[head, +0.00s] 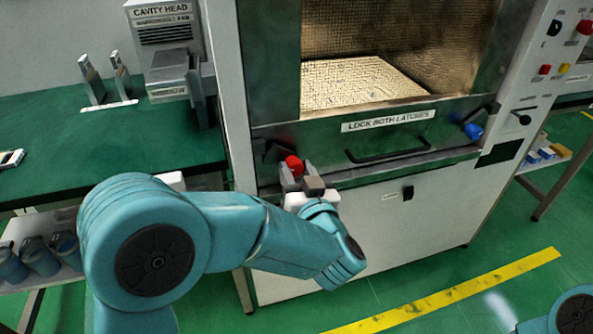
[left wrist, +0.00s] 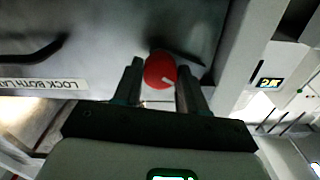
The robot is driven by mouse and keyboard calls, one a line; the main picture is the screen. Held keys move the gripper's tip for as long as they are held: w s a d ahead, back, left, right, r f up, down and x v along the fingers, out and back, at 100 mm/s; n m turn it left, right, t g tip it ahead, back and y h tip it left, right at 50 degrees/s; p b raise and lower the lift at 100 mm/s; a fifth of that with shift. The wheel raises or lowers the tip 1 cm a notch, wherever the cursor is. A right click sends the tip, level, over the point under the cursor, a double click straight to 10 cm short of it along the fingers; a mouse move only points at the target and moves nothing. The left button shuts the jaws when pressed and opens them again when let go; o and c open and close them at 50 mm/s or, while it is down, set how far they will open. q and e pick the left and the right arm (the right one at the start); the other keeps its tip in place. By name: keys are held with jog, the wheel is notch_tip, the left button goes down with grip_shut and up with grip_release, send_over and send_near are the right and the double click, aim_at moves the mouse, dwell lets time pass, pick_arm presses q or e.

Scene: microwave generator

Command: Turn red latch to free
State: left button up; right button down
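The red latch (head: 294,163) is a round red knob at the left end of the metal strip below the microwave's opening. My left gripper (head: 297,174) is at the knob, fingers apart. In the left wrist view its two fingertips (left wrist: 159,76) stand on either side of the knob, with narrow gaps. I cannot tell how deep the knob sits between them. My right gripper is out of view; only a bit of my right arm shows at the lower right.
A blue latch (head: 473,131) is at the strip's right end. A black handle (head: 388,154) and a "LOCK BOTH LATCHES" label (head: 388,120) lie between. A green-topped bench (head: 120,145) with metal parts stands left. A control panel (head: 550,60) is at right. Green floor is open in front.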

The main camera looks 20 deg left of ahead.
pick_arm(q)
jog(key=c, duration=0.5)
jog(key=shift+o, duration=0.2)
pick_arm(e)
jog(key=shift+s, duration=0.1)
